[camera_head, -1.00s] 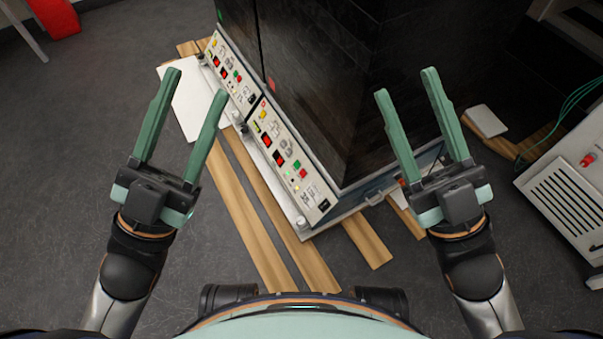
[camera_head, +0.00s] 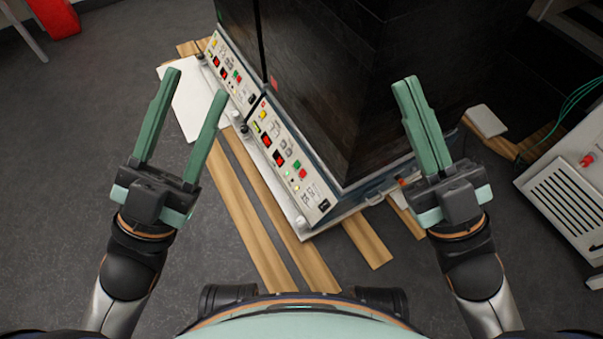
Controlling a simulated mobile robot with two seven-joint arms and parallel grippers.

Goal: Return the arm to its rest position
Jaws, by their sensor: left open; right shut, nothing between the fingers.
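My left gripper (camera_head: 197,82) is open and empty, raised over the floor at the left, with its green fingers spread apart. My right gripper (camera_head: 407,80) is shut with nothing between its green fingers, which lie side by side. It is raised at the right, in front of the dark bioreactor cabinet (camera_head: 335,80). Both arms come up from the bottom of the view at similar height, one on each side of my body. Neither gripper visibly holds anything.
The cabinet has sloping control panels (camera_head: 287,158) with coloured buttons and stands over wooden planks (camera_head: 367,241). A white vented box (camera_head: 562,195) with green cables stands at the right. A red object (camera_head: 54,17) is at the top left.

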